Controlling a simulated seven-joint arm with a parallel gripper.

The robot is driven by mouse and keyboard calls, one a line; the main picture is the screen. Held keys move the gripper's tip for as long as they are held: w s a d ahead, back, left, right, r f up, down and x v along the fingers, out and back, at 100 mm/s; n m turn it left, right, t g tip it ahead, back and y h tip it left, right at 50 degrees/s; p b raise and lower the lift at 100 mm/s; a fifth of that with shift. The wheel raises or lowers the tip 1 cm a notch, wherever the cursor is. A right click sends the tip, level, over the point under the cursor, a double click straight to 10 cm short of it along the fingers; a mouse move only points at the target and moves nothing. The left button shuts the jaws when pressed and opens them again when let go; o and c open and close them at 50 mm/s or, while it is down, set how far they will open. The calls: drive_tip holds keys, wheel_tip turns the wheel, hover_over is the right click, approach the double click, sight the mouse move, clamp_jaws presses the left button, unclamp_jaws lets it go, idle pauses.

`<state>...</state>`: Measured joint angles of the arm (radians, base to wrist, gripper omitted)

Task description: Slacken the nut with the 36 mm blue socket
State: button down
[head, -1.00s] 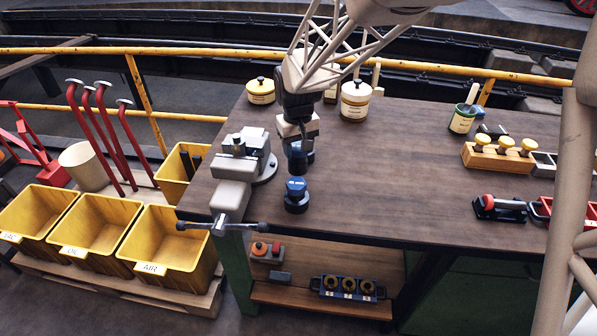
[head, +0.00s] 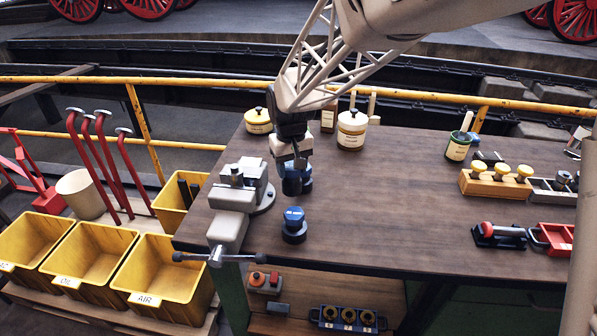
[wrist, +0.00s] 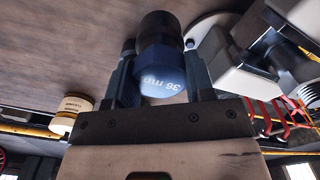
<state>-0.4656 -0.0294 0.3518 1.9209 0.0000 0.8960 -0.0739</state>
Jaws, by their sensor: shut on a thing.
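My gripper (head: 296,167) hangs over the bench, just right of the vice. It is shut on the 36 mm blue socket, whose blue body with "36 mm" on it shows between the two fingers in the wrist view (wrist: 162,72). The socket's black end (wrist: 160,27) points away from the palm. In the head view the held socket (head: 297,186) is small and dark blue. A second blue-topped dark piece (head: 294,219) stands upright on the bench in front of it, with unreadable white marking. I cannot make out the nut.
The grey vice (head: 235,198) is clamped at the bench's left edge. A cream jar (head: 352,131) and a smaller jar (head: 258,121) stand behind. A wooden block (head: 495,184) with yellow-topped pieces and a red-handled tool (head: 498,235) are at the right. The bench middle is clear.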

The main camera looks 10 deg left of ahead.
drive_tip(key=s+a+r, duration=0.2)
drive_tip(key=a+r, duration=0.4)
drive_tip(key=r, duration=0.2)
drive_tip(key=s+a+r, duration=0.3)
drive_tip(key=a+r, duration=0.4)
drive_tip(key=shift+r, duration=0.4)
drive_tip(key=shift+a+f, duration=0.1)
drive_tip(key=shift+f, duration=0.05)
drive_tip(key=shift+f, duration=1.8)
drive_tip(key=shift+f, duration=2)
idle(0.7)
drive_tip(key=c, duration=1.2)
unclamp_jaws()
clamp_jaws()
